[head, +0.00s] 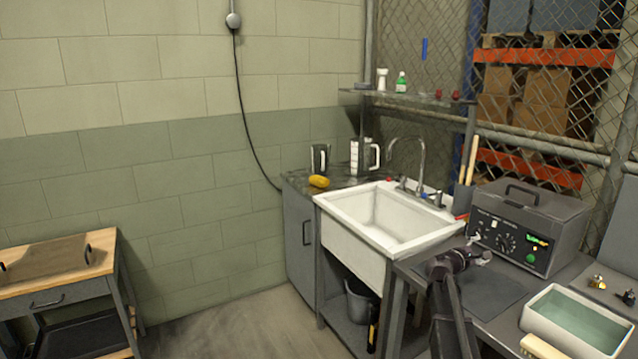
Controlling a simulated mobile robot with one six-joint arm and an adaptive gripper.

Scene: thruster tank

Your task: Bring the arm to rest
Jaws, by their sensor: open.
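My arm rises from the bottom edge, right of the middle, with its wrist bent over to the right. My gripper (480,250) is at its end, small and dark, in front of the dark control box (528,225) with knobs and lit buttons. It is open, with nothing seen between the fingers. It appears above the grey bench (487,291) near the sink's right corner; its exact height and gap to the box cannot be told.
A white sink (352,238) with a tap stands left of my arm. A tank of greenish liquid (580,318) and small metal fittings (597,282) are at the right. A wooden-topped cart (90,258) stands far left. The floor between (225,322) is clear.

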